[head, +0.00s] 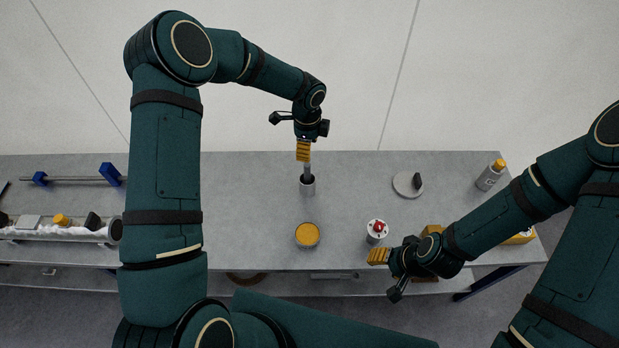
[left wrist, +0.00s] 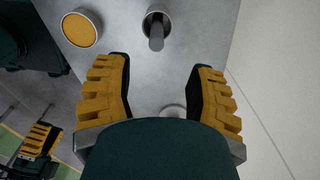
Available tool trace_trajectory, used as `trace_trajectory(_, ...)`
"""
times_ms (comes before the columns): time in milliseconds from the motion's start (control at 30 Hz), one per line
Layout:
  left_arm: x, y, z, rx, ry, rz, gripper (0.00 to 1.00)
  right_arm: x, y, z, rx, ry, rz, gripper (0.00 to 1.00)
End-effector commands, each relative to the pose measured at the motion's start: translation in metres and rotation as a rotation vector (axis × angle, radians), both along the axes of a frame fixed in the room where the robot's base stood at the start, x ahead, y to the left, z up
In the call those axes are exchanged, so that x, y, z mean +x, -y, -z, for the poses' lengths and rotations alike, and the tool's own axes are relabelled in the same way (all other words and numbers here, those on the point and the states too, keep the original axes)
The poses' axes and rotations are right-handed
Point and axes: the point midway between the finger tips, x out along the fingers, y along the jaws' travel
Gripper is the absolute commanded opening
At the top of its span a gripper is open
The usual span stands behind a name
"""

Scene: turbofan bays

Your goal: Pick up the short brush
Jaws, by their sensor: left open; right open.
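A grey rod-like handle (head: 308,170), which I take for the short brush, stands up out of a small round cup (head: 307,187); its lower end is hidden inside. The handle (left wrist: 157,38) and the cup (left wrist: 157,17) also show in the left wrist view, beyond the fingertips. My left gripper (head: 303,150) is open and empty, with its yellow fingers just behind the handle in the head view. In the left wrist view its fingers (left wrist: 158,72) are spread wide, with nothing between them. My right gripper (head: 378,256) is open near the table's front edge, beside a yellow block.
A round dish with a yellow top (head: 307,235) stands in front of the cup. A white canister with a red top (head: 377,231) is near my right gripper. A disc with a dark piece (head: 407,184) and a yellow-capped bottle (head: 490,176) stand right. The table (head: 250,185) left of the cup is clear.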

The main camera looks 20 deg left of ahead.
Motion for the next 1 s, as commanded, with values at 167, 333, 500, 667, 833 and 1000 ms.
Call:
trace_trajectory(167, -0.001, 0.000, 0.038, -0.001, -0.004, -0.001, 0.55, -0.002, 0.000, 0.007, 0.001, -0.004, -0.004, 0.52)
trace_trajectory(333, -0.001, 0.000, 0.061, -0.001, -0.002, -0.002, 0.55, -0.003, -0.001, 0.010, 0.002, -0.007, -0.005, 0.52)
trace_trajectory(500, -0.001, 0.000, 0.069, -0.002, -0.001, -0.003, 0.55, -0.003, -0.001, 0.011, 0.002, -0.008, -0.006, 0.52)
trace_trajectory(667, -0.003, 0.000, 0.082, -0.001, -0.002, -0.001, 0.55, -0.004, -0.001, 0.013, 0.002, -0.009, -0.007, 0.52)
trace_trajectory(833, -0.006, 0.000, 0.107, -0.002, -0.002, -0.002, 0.55, -0.003, -0.001, 0.019, 0.002, -0.008, -0.007, 0.52)
trace_trajectory(1000, -0.005, 0.000, 0.121, -0.001, 0.000, -0.002, 0.55, -0.003, 0.000, 0.020, 0.001, -0.006, -0.007, 0.52)
